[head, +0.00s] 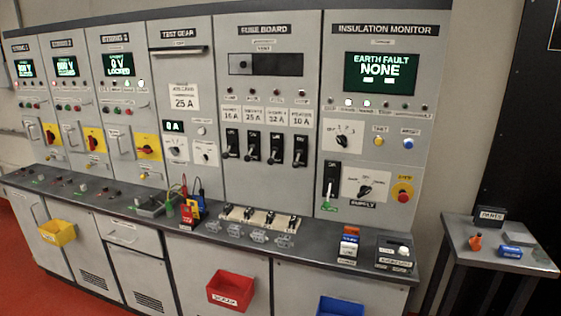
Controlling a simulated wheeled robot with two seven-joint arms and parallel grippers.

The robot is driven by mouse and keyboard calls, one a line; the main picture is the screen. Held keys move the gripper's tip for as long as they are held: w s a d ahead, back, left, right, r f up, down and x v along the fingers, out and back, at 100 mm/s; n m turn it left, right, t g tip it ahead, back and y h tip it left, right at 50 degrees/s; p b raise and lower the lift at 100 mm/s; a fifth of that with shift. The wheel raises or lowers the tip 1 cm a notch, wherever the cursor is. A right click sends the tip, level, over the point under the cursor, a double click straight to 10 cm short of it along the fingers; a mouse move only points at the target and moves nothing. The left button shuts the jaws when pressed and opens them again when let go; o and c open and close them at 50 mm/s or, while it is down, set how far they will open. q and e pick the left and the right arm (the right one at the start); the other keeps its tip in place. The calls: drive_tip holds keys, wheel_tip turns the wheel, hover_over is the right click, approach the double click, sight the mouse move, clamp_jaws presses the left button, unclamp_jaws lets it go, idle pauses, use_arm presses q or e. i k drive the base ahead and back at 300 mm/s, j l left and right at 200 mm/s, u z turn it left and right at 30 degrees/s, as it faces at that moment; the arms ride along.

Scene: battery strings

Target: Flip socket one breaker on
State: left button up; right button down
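The fuse board (265,100) is the grey panel in the middle of the head view. It carries a row of black breakers with light levers: the leftmost (232,142), the second (253,145), the third (277,148) and the rightmost (300,150). The levers appear to point down, toward the bottom of their black plates. Rating labels above read about 16 A, 25 A, 32 A and 10 A. Their names are too small to read surely, so I cannot tell which one is socket one. Neither of my grippers is in view.
The bench top (330,240) below holds a white fuse strip (258,217), coloured blocks and a meter with leads. The insulation monitor (375,120) stands right of the board, test gear (180,65) left. A small side table (500,245) stands right. Red floor lies in front.

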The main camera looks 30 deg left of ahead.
sight(226, 155)
drive_tip(key=u, duration=1.35)
